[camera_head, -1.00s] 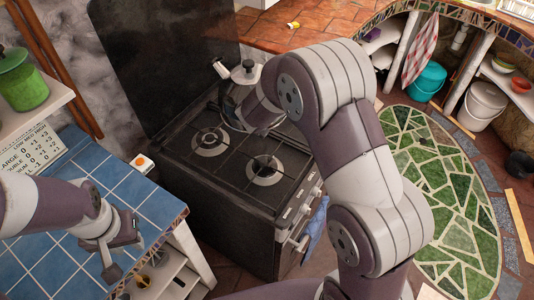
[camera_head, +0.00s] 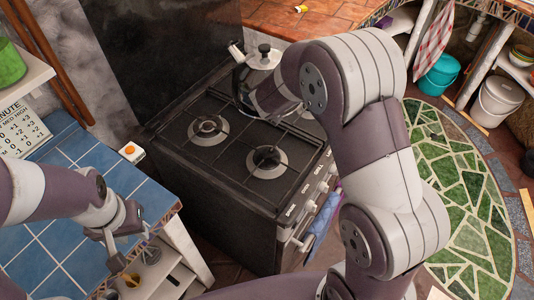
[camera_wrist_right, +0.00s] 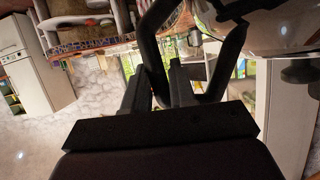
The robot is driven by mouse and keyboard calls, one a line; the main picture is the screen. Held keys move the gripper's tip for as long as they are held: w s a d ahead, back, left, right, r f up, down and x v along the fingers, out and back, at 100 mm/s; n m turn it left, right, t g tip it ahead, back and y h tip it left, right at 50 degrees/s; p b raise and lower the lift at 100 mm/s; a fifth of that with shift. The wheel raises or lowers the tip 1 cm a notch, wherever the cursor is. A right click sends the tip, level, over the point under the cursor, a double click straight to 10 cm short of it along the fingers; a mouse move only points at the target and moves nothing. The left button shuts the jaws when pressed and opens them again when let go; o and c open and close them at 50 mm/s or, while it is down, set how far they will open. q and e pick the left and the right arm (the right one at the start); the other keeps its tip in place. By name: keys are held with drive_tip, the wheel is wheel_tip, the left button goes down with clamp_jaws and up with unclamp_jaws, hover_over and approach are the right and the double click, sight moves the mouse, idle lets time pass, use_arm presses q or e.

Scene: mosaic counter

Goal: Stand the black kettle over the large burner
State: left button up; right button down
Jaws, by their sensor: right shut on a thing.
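The black kettle (camera_head: 243,84) is at the back right of the stove in the head view, roughly upright, with a pale spout and a dark lid knob. My right arm hides part of it, and I cannot tell whether its base touches the grate. My right gripper (camera_wrist_right: 160,85) is shut on the kettle's black handle (camera_wrist_right: 149,45) in the right wrist view. Two bare burners show: one at the left (camera_head: 207,128) and one at the front (camera_head: 267,160). Which is large is unclear. My left gripper (camera_head: 115,262) hangs by the blue counter; its opening is unclear.
The stove (camera_head: 240,225) has knobs and a towel (camera_head: 322,222) on its front. The blue tiled counter (camera_head: 60,262) stands at the left, with a small white box with an orange button (camera_head: 129,151) at its edge. A dark panel (camera_head: 150,50) rises behind the stove.

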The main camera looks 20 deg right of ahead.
drive_tip(key=s+d+f, duration=0.1)
drive_tip(key=s, duration=0.9)
drive_tip(key=s+d+f+t+y+p, duration=0.1)
drive_tip(key=s+d, duration=0.1)
drive_tip(key=s, duration=0.8)
drive_tip(key=shift+s+d+f+n+p, duration=0.2)
drive_tip(key=shift+s+n+p, duration=0.1)
drive_tip(key=shift+s+n, duration=0.1)
drive_tip(key=w+a+f, duration=0.5)
drive_tip(key=w+f, duration=0.5)
drive_tip(key=f, duration=0.1)
drive_tip(key=shift+w+a, duration=0.2)
drive_tip(key=shift+f+b, duration=0.15)
drive_tip(key=shift+b, duration=0.25)
drive_tip(key=c, duration=0.9)
unclamp_jaws()
drive_tip(key=shift+s, duration=0.15)
